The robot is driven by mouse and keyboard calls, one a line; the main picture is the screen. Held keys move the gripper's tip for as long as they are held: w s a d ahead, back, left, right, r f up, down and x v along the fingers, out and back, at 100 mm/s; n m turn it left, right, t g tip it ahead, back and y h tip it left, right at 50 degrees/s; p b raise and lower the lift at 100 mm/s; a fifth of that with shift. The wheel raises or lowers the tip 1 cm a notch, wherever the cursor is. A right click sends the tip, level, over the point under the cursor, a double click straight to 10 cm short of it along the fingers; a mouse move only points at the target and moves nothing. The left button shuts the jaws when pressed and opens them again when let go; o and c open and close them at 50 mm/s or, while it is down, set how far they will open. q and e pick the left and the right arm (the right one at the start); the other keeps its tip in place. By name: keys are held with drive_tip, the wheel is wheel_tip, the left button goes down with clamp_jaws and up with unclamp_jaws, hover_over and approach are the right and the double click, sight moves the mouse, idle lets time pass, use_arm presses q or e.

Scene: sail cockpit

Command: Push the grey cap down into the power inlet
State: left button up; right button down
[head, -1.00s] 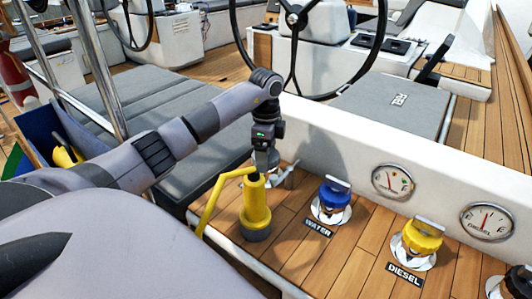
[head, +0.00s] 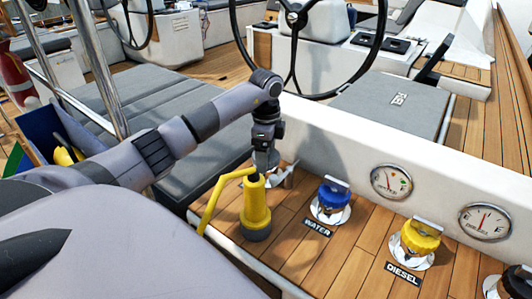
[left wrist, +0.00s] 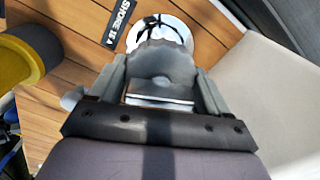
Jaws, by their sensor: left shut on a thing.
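In the left wrist view, my left gripper (left wrist: 160,88) is shut on the grey cap (left wrist: 162,65), with one finger on each side of it. The cap has a scalloped edge. The round white power inlet (left wrist: 133,38) shows just beyond and under the cap, beside the SHORE label (left wrist: 118,20). The cap covers much of the inlet, and I cannot tell how far it is seated. In the head view, my left gripper (head: 265,160) points down behind the yellow plug (head: 256,208), which hides most of the inlet. My right gripper is not in view.
The yellow plug stands upright close to the gripper, with its cable at its left. Blue WATER (head: 333,195) and yellow DIESEL (head: 421,236) caps sit to the right on the teak. The white coaming (head: 340,140) with gauges rises behind them.

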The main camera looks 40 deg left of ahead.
use_arm(q)
drive_tip(key=shift+p, duration=0.3)
drive_tip(key=shift+f+b, duration=0.3)
drive_tip(key=shift+f, duration=0.3)
idle(0.4)
drive_tip(key=o, duration=0.9)
